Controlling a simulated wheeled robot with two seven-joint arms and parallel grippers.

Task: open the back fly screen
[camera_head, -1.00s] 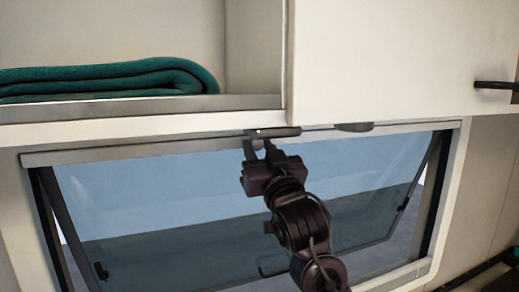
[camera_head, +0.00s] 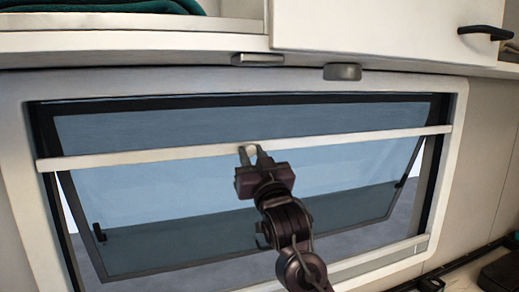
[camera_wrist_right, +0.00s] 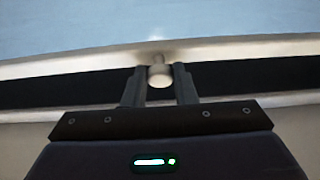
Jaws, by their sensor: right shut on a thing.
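The fly screen's pale bar (camera_head: 350,139) crosses the window a little below its top edge, sloping slightly. The pane looks darker above the bar than below it. My right gripper (camera_head: 249,152) is shut on a small pale knob at the middle of the bar. In the right wrist view the knob (camera_wrist_right: 160,73) sits between the two dark fingers, with the bar (camera_wrist_right: 80,63) running across behind it. My left gripper is not in view.
The window pane (camera_head: 200,215) is tilted outward in its frame. Above it are an open shelf (camera_head: 130,39) with a green cloth (camera_head: 110,5), a white cupboard door with a black handle (camera_head: 486,32), and small grey fittings (camera_head: 342,71) under the ledge.

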